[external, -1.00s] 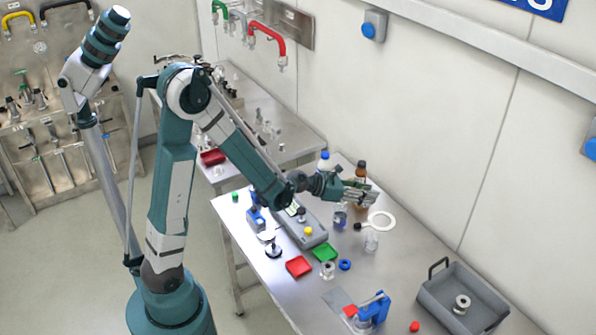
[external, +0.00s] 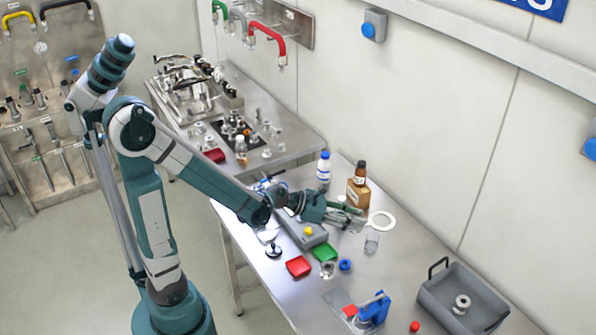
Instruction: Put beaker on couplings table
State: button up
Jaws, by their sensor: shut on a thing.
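My gripper (external: 352,217) is low over the front table (external: 405,265), left of the white ring. It is shut on a clear glass piece (external: 357,226) at its fingertips, which looks like the beaker; its outline is faint and partly covered by the fingers. Another small clear glass vessel (external: 371,243) stands upright on the table just right of and below the fingertips, apart from them. The back table (external: 290,147), which carries several metal couplings (external: 235,127) on and around a dark mat, stands at upper left.
A brown bottle (external: 358,187) and a white bottle (external: 323,168) stand close behind my gripper. The back table's right front area is bare.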

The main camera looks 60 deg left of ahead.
jog(key=shift+s+d+f+b, duration=0.15)
jog(key=shift+s+d, duration=0.15)
jog(key=shift+s, duration=0.2)
jog(key=shift+s+d+r+b, duration=0.15)
jog(key=shift+s+d, duration=0.15)
jog(key=shift+s, duration=0.15)
jog(key=shift+f, duration=0.15)
jog(key=b, duration=0.2)
send_over(350, 252)
jog(key=shift+f, duration=2.9)
jog(key=shift+f+b, duration=0.8)
jog(key=shift+f, duration=1.25)
jog(key=shift+f, duration=0.2)
jog(key=o, duration=1)
jog(key=shift+r, duration=0.2)
